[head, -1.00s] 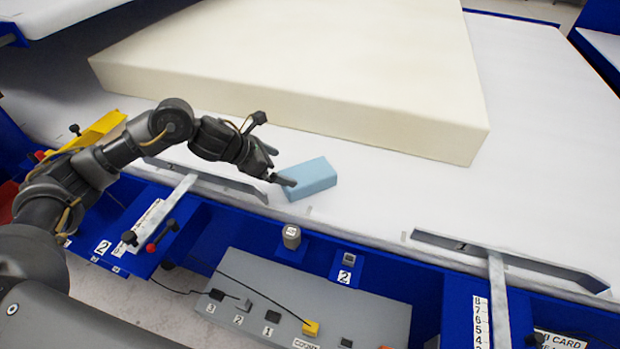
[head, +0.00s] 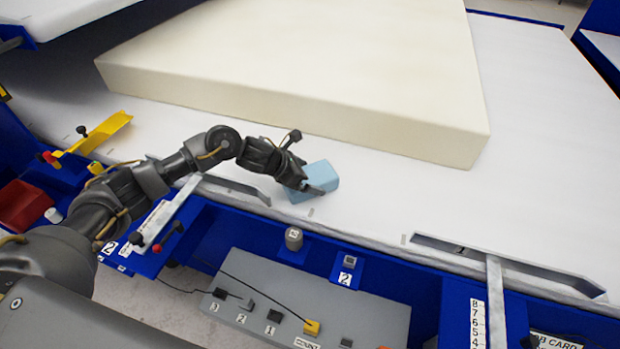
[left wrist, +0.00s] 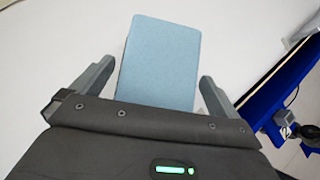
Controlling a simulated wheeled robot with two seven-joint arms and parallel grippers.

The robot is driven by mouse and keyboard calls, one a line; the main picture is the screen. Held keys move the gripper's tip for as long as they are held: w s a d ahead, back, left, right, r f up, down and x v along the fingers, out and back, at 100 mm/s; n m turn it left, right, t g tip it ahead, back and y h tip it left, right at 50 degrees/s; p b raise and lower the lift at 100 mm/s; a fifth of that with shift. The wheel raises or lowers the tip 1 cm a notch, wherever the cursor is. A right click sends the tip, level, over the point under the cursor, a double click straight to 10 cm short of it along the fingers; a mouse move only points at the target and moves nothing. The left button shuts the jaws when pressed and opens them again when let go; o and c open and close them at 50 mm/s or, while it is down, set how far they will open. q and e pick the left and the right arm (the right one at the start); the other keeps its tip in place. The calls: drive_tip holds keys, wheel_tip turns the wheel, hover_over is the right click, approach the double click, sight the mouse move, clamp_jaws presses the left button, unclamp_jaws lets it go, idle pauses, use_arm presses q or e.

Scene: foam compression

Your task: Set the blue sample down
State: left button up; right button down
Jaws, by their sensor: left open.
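The blue sample (head: 322,174), a light blue foam block, rests on the white table surface in front of the large cream foam slab. It also shows in the left wrist view (left wrist: 158,62). My left gripper (head: 308,182) is at the left end of the block. In the left wrist view my left gripper (left wrist: 155,88) is open, with one finger on each side of the block and a visible gap on both sides. The gripper partly hides the block's near left end in the head view. My right gripper is not in view.
The cream foam slab (head: 300,80) lies just behind the block. The white table (head: 545,150) is clear to the right. A blue front edge carries a grey control panel (head: 300,300), a grey knob (head: 293,238) and metal guides. A yellow part (head: 103,133) and red bin (head: 22,205) are at the left.

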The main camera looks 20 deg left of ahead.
use_arm(q)
drive_tip(key=shift+w+d+f, duration=0.25)
drive_tip(key=shift+d+f, duration=0.05)
drive_tip(key=shift+f, duration=0.05)
drive_tip(key=c, duration=1)
drive_tip(key=shift+o, duration=0.2)
